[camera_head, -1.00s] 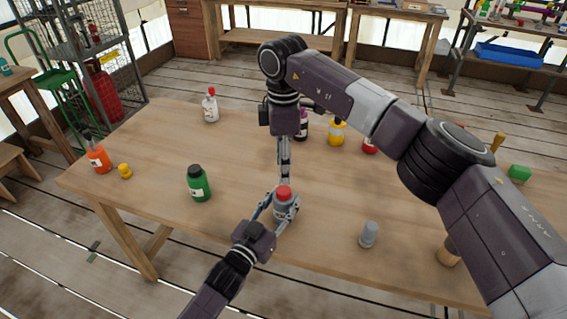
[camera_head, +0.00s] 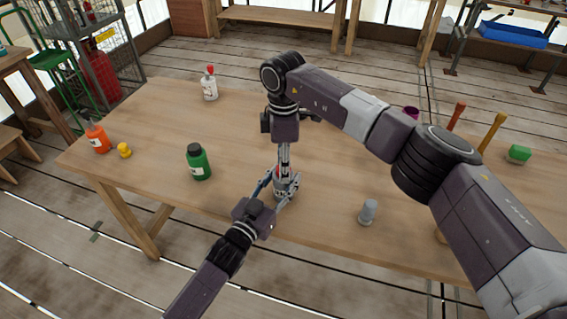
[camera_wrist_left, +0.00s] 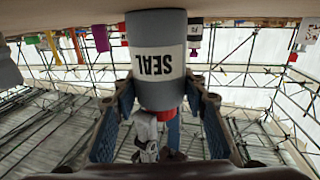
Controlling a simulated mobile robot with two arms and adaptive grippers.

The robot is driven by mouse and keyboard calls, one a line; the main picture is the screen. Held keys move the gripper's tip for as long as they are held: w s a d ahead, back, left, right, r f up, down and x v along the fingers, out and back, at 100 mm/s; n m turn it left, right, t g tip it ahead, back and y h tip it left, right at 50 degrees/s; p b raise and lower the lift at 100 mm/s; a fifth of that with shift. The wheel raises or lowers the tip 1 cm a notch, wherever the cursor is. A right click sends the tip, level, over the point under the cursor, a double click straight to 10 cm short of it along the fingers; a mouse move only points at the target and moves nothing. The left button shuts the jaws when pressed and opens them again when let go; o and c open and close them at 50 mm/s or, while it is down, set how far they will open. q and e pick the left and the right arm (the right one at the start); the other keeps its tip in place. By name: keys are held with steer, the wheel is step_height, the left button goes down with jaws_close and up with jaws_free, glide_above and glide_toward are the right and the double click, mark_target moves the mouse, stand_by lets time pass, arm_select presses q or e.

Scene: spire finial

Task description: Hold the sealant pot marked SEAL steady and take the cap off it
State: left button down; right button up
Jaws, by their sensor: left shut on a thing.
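The grey sealant pot (camera_head: 286,191) stands upright near the front edge of the table. In the left wrist view, which is upside down, its white SEAL label (camera_wrist_left: 156,65) faces me, with part of the red cap (camera_wrist_left: 167,114) showing. My left gripper (camera_head: 283,193) is shut around the pot's body, a finger on each side. My right gripper (camera_head: 283,172) points straight down over the pot from above, its fingers at the cap. It hides most of the cap in the head view, so I cannot tell whether it grips it.
A green bottle (camera_head: 199,163) stands left of the pot and a grey bottle (camera_head: 368,211) to the right. An orange bottle (camera_head: 97,139), a yellow pot (camera_head: 124,150) and a white red-topped bottle (camera_head: 210,87) stand farther off. The table's left middle is mostly clear.

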jaws_close()
steer(key=n, duration=1.1)
steer(key=shift+n, duration=0.4)
steer(key=n, duration=0.6)
steer(key=shift+r, duration=0.1)
steer(key=n, duration=1.6)
steer(key=shift+w+n, duration=0.1)
steer(key=shift+n, duration=0.3)
steer(key=n, duration=0.4)
steer(key=shift+n, duration=0.4)
steer(key=n, duration=0.4)
steer(key=shift+r, duration=0.25)
steer(key=shift+r, duration=0.9)
